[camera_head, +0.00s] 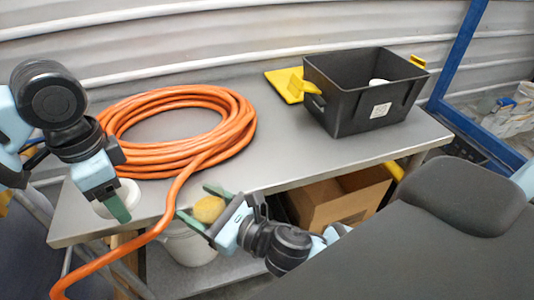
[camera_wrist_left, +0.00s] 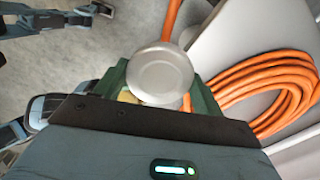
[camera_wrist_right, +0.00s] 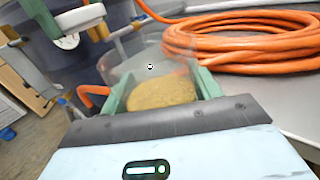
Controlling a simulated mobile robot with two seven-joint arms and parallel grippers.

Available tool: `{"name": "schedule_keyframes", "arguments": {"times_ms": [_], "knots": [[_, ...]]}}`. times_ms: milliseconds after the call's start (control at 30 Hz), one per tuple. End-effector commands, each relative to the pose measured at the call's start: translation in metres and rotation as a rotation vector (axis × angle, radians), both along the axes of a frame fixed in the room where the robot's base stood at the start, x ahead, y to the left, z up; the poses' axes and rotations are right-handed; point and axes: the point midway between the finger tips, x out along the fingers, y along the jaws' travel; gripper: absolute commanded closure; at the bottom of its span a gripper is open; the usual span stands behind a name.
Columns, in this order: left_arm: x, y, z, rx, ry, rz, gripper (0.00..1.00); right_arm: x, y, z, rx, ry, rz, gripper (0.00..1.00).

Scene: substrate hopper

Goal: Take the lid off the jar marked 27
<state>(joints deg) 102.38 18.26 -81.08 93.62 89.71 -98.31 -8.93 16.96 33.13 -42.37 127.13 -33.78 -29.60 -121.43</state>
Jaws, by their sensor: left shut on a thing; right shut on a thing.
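My left gripper (camera_head: 116,207) is shut on a pale round lid (camera_head: 103,208) near the table's front left. The left wrist view shows the lid (camera_wrist_left: 160,75) face-on between the green fingers. My right gripper (camera_head: 205,204) is shut on a clear jar with tan contents (camera_head: 209,209), in front of the table edge. In the right wrist view the jar (camera_wrist_right: 160,90) sits between the green fingers, its clear upper part looking uncovered. The lid (camera_wrist_right: 82,17) shows at that view's upper left, apart from the jar. I cannot read a number on the jar.
A coiled orange hose (camera_head: 230,130) lies on the grey table (camera_head: 290,150), its end hanging over the front edge. A black bin (camera_head: 345,110) with yellow handles stands at the back right. A cardboard box (camera_head: 335,200) and white bucket (camera_head: 188,246) are below the tabletop.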

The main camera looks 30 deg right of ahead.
Motion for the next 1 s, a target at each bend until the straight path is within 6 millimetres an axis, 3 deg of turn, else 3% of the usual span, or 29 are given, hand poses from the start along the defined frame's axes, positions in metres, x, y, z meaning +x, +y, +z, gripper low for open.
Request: {"name": "schedule_keyframes", "arguments": {"times_ms": [100, 500, 700, 1000], "knots": [[0.001, 0.036, -0.012, -0.001, 0.001, 0.257, 0.58, -0.006, -0.017, 0.000, 0.004, 0.002, -0.078, 1.00], [-0.018, 0.137, -0.047, -0.009, 0.012, 1.104, 0.58, -0.030, -0.088, -0.010, 0.001, 0.002, -0.361, 1.00], [-0.031, 0.165, -0.058, -0.007, 0.019, 1.375, 0.58, -0.041, -0.114, -0.013, 0.001, -0.001, -0.457, 1.00], [-0.036, 0.174, -0.061, -0.008, 0.021, 1.476, 0.58, -0.045, -0.124, -0.014, 0.000, -0.004, -0.491, 1.00]]}}
